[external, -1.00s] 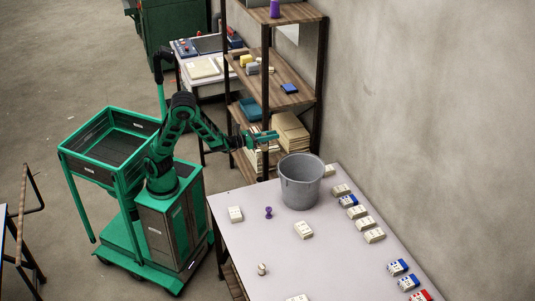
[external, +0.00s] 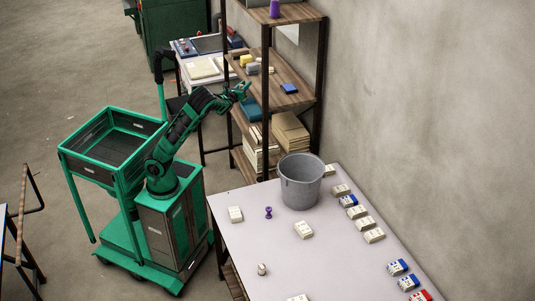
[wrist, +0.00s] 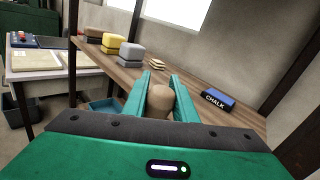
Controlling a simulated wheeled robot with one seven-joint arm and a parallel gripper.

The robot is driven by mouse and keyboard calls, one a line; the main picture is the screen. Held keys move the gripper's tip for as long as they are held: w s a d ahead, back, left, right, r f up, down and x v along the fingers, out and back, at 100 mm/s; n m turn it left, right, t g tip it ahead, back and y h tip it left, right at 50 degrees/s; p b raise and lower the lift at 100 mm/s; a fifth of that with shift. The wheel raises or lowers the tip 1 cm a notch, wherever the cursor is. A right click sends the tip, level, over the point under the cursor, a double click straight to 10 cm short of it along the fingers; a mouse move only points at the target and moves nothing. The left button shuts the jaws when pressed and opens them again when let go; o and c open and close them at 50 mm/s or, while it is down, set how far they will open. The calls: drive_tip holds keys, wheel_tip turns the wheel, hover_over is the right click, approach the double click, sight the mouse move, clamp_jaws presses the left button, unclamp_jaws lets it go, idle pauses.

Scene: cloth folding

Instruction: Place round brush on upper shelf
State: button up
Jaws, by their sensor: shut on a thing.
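My gripper (wrist: 160,92) is shut on a tan, round-topped object, which looks like the round brush (wrist: 160,103), between its two green fingers in the wrist view. The lower part of the brush is hidden by my gripper. The wooden shelf board (wrist: 128,76) with sponges on it lies ahead of the fingers. In the external view my gripper (external: 246,88) is at the front left edge of that shelf (external: 268,90), near its height. The brush is too small to make out there.
On that shelf are yellow and grey sponges (wrist: 113,45) at left and a blue chalk box (wrist: 217,99) at right, with bare wood between. A dark upright post (external: 265,85) stands at the front. A grey bucket (external: 300,182) stands on the white table (external: 285,265).

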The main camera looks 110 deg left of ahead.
drive_tip(key=a+r+m+t, duration=0.2)
drive_tip(key=a+r+t, duration=0.1)
drive_tip(key=a+r, duration=0.85)
drive_tip(key=shift+h, duration=0.3)
drive_tip(key=shift+w+d+f, duration=0.35)
drive_tip(key=shift+w+f, duration=1.3)
drive_tip(key=shift+w, duration=0.25)
drive_tip(key=shift+w+d+f, duration=0.3)
drive_tip(key=shift+w+f, duration=1.4)
drive_tip(key=shift+w, duration=0.2)
drive_tip(key=shift+w+d+f, duration=0.35)
drive_tip(key=shift+w+f, duration=1.3)
drive_tip(key=shift+w, duration=0.25)
drive_tip(key=o, duration=1.1)
drive_tip(key=shift+c, duration=0.2)
